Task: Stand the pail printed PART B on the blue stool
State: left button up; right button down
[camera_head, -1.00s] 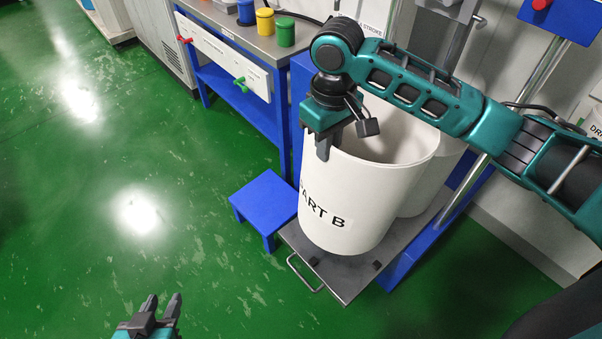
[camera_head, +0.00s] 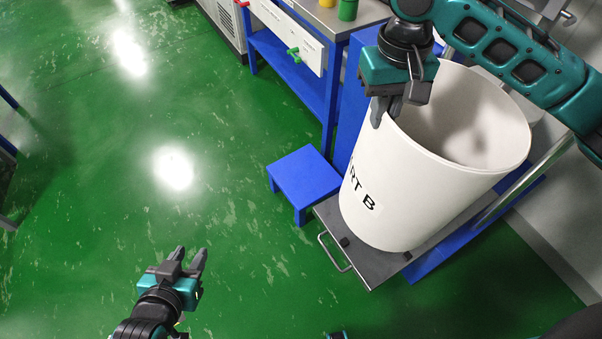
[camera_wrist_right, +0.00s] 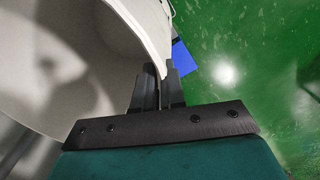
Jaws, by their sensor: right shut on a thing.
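The white pail (camera_head: 425,185) with black lettering, partly cut to "RT B", stands on a grey sliding plate in the head view. It is open at the top, and its wall and rim also show in the right wrist view (camera_wrist_right: 100,60). My right gripper (camera_head: 386,108) is shut on the pail's near-left rim, one finger outside the wall; its fingers also show in the right wrist view (camera_wrist_right: 158,88). The blue stool (camera_head: 304,178) stands empty on the floor, left of the pail and lower than its rim. My left gripper (camera_head: 190,260) is open and empty over the floor.
The grey plate (camera_head: 372,268) has a front handle (camera_head: 334,253). A blue-framed workbench (camera_head: 288,70) with yellow and green cups stands behind the stool. Blue uprights and a metal rail stand close beside the pail.

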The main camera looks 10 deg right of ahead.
aim_at(306, 173)
jog(key=i+j, duration=0.3)
jog(key=j, duration=0.15)
jog(key=i+j+u, duration=0.1)
jog(key=i+j, duration=0.15)
jog(key=i, duration=0.25)
jog(key=i+j+u, duration=0.1)
jog(key=i+j, duration=0.15)
jog(key=i, duration=0.2)
